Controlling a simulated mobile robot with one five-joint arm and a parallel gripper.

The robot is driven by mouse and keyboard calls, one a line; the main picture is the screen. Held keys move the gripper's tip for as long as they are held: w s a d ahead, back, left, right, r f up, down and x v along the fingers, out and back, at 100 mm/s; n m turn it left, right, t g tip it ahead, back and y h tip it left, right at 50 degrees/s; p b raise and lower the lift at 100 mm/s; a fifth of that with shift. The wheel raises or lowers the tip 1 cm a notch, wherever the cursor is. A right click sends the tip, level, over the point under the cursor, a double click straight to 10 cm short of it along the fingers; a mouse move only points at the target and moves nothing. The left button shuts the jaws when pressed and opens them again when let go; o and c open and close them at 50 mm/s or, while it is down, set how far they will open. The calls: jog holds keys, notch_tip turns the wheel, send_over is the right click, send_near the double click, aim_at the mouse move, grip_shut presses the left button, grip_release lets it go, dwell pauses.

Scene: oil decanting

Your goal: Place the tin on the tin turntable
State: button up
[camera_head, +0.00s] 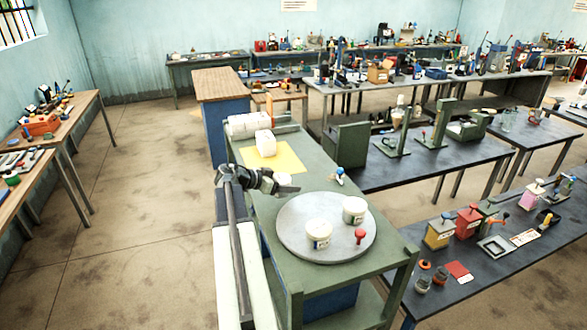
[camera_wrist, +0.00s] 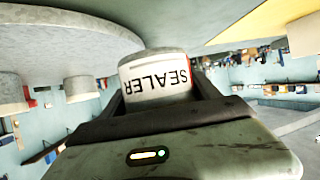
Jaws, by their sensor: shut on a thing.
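A white tin labelled SEALER (camera_wrist: 155,80) is between the fingers of my gripper (camera_wrist: 155,100) in the wrist view, which shows the scene upside down. My gripper is shut on it. In the head view my gripper (camera_head: 286,190) is just left of the round grey turntable (camera_head: 290,226); the held tin is hard to make out there. Two other white tins, a nearer one (camera_head: 319,234) and a farther one (camera_head: 354,210), stand on the turntable. The turntable also shows in the wrist view (camera_wrist: 60,28). I cannot tell whether the held tin touches anything.
A small red-topped item (camera_head: 360,236) stands on the turntable's front right. A blue and red item (camera_head: 340,175) is behind it on the green bench (camera_head: 352,268). The turntable's left side is clear.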

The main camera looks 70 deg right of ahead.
jog(key=b, duration=0.1)
send_over(297, 178)
jog(key=a, duration=0.1)
jog(key=shift+a+f, duration=0.15)
jog(key=shift+f, duration=0.55)
jog(key=f+b, duration=0.2)
jog(key=d+f+b, duration=0.1)
jog(key=f+b, duration=0.1)
jog(key=shift+r, duration=0.2)
jog(key=shift+f, duration=0.25)
jog(key=o, duration=1.7)
jog(key=shift+r, duration=0.1)
jog(key=shift+o, duration=0.2)
jog(key=shift+r, duration=0.1)
